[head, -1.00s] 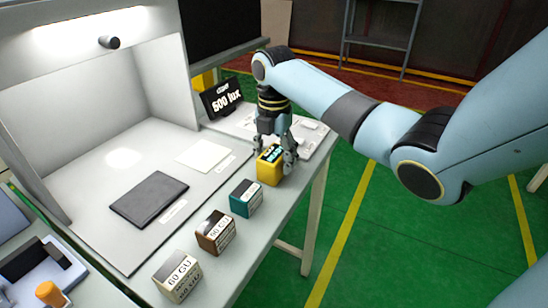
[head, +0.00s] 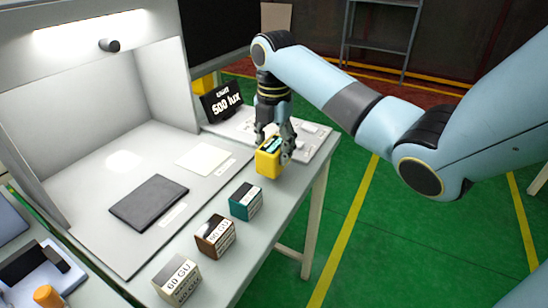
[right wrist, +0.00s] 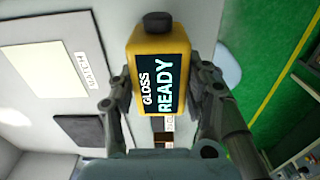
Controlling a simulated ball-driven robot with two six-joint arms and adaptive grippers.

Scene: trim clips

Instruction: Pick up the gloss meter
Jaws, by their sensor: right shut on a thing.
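The gloss meter (head: 268,162) is a yellow box with a dark screen on its top. In the right wrist view its screen (right wrist: 161,85) reads "GLOSS READY", and a black knob sits on one end. My right gripper (head: 274,142) is shut on the meter, with a finger on each side of it. The meter looks tilted and held at or just above the bench; the gap beneath it is hard to judge. My left gripper is not in view.
A teal block (head: 246,201), a brown block (head: 216,236) and a cream block (head: 177,279) stand in a row along the bench's front edge. A light booth (head: 60,110) holds a dark panel (head: 148,202) and a white panel (head: 203,158). A "500 lux" display (head: 222,101) stands behind.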

